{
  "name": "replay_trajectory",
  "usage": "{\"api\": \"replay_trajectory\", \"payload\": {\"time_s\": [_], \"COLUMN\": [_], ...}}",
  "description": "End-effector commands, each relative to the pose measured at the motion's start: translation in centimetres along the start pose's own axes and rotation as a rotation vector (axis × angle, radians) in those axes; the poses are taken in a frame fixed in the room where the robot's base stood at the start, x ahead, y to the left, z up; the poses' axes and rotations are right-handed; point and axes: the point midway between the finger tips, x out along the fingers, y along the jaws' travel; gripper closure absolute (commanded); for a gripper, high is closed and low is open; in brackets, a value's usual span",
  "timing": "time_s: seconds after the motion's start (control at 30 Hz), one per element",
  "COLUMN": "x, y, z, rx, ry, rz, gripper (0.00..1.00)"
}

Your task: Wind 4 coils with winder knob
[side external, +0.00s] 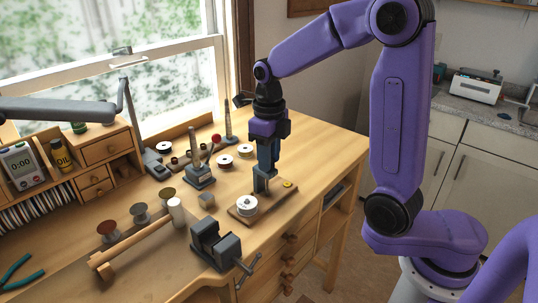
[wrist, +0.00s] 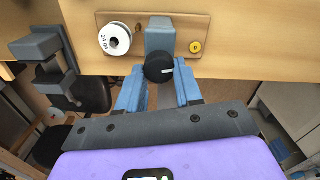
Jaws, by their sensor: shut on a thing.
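The winder is a wooden board (side external: 270,203) near the front edge of the bench, also seen at the top of the wrist view (wrist: 182,20). It carries a white spool (wrist: 115,39) with a printed label, a grey upright block (wrist: 160,34) and a yellow disc (wrist: 195,47). A round black winder knob (wrist: 158,67) with a pale mark faces the wrist camera in front of the block. My gripper (side external: 265,172) points down over the board, shut on the knob, with one blue finger on each side of it. In the side view my gripper hides the knob.
A grey vise (side external: 214,244) stands at the bench's front edge, left of the winder. A wooden rod stand (side external: 135,245), several spools, a small block (side external: 207,200) and a tool stand (side external: 200,177) lie behind and left. The bench's right end is clear.

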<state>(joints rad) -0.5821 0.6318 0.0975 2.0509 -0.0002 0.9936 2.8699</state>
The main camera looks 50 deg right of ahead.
Motion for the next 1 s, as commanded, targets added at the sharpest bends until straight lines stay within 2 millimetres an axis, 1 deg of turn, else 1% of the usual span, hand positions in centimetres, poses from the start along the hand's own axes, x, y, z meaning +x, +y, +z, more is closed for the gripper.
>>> {"api": "replay_trajectory", "payload": {"time_s": [0.03,0.2,0.4,0.97,1.0], "x": [-0.24,-0.21,-0.23,-0.23,-0.23], "y": [-0.06,-0.02,-0.02,-0.02,-0.02], "z": [0.14,0.13,0.11,0.11,0.11], "rx": [0.028,0.110,0.170,0.196,0.196], "ry": [-0.007,-0.007,-0.007,-0.007,-0.007], "rz": [-0.003,-0.003,-0.003,-0.002,-0.002], "gripper": [0.96,0.96,0.96,0.96,0.62]}}
